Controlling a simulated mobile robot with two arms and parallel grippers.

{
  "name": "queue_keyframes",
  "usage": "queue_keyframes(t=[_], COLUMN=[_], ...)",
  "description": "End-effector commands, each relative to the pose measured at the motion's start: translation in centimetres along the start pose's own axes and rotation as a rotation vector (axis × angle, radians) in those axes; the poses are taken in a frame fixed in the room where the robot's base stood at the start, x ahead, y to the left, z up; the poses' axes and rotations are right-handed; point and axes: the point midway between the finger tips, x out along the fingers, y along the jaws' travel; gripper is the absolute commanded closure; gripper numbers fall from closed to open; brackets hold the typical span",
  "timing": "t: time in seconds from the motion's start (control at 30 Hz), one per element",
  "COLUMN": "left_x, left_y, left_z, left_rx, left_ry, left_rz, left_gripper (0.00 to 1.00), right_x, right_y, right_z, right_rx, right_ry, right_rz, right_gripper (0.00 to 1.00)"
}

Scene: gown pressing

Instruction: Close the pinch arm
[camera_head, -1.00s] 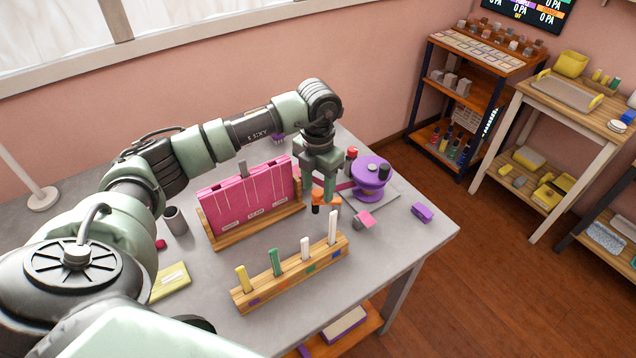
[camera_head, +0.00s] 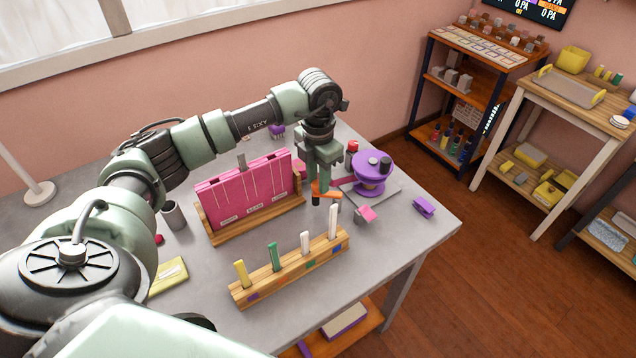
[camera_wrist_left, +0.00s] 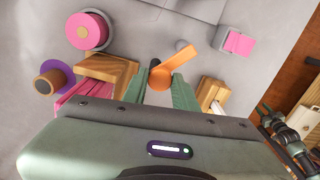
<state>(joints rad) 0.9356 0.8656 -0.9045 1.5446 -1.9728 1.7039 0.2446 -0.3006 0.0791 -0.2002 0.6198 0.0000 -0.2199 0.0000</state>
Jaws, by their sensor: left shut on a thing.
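My left gripper (camera_head: 322,182) points down over the table and is shut on an orange piece (camera_head: 327,194) with a dark, short cylinder. In the left wrist view the orange piece (camera_wrist_left: 178,61) sticks out from between the fingertips (camera_wrist_left: 160,80). I cannot tell for certain whether it is the pinch arm. To the right of the gripper, a purple round device (camera_head: 371,171) stands on a grey plate. A small pink block (camera_head: 368,213) on a grey part lies in front of it. My right gripper is not in view.
A wooden rack (camera_head: 290,270) with several upright coloured sticks stands in front of the gripper. A pink panel holder (camera_head: 245,192) is close on its left. A purple block (camera_head: 424,206) lies near the table's right edge. The table's front right is clear.

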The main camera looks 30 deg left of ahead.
Motion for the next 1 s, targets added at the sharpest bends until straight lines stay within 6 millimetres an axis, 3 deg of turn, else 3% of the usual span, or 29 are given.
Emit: queue_keyframes(t=[0.1, 0.5, 1.0], left_x=[0.4, 0.2, -0.1], left_y=[0.4, 1.2, 1.4], left_z=[0.4, 2.0, 3.7], left_rx=[0.093, 0.469, 0.829], left_ry=[-0.003, -0.003, -0.003], left_rz=[0.001, 0.002, 0.002], left_gripper=[1.0, 1.0, 1.0], right_x=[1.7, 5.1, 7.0], right_y=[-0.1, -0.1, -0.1], right_z=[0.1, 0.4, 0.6], right_rx=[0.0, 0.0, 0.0], right_ry=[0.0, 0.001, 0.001], right_rz=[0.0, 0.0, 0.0], right_gripper=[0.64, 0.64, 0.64])
